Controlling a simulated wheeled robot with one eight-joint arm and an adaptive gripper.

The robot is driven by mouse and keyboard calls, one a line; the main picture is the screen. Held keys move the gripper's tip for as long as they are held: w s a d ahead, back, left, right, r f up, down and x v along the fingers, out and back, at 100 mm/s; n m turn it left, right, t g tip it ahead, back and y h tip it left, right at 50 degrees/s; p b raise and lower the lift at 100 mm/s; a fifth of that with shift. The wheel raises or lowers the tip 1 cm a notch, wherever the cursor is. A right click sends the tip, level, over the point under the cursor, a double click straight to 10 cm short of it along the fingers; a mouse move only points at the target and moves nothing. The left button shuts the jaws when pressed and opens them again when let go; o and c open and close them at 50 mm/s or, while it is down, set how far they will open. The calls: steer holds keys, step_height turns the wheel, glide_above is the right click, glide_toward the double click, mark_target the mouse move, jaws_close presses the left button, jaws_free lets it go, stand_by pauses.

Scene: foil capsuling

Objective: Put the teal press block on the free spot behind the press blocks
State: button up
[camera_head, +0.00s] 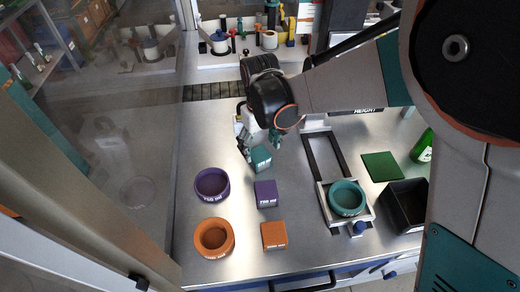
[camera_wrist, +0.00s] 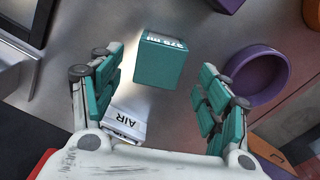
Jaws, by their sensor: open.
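The teal press block (camera_head: 261,158), a small cube marked 375 ml, is on the steel table, behind the purple press block (camera_head: 266,194) and the orange press block (camera_head: 273,235), roughly in line with them. My gripper (camera_wrist: 160,66) is open, with its teal-padded fingers to either side of the teal block (camera_wrist: 158,64) in the wrist view. Gaps show between block and both fingers there, and the block lies toward the fingertips. In the head view, my wrist hangs over the block and hides the spot just behind it.
A purple ring (camera_head: 199,190) and an orange ring (camera_head: 201,243) stand left of the blocks. A teal ring (camera_head: 361,198) sits in a sliding fixture on the right, near a green pad (camera_head: 382,166), a black bin (camera_head: 402,214) and a green bottle (camera_head: 424,146).

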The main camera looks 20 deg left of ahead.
mark_target(260, 155)
step_height(260, 155, up, 9)
steer(key=p, duration=0.1)
steer(key=shift+f, duration=0.2)
stand_by(0.4)
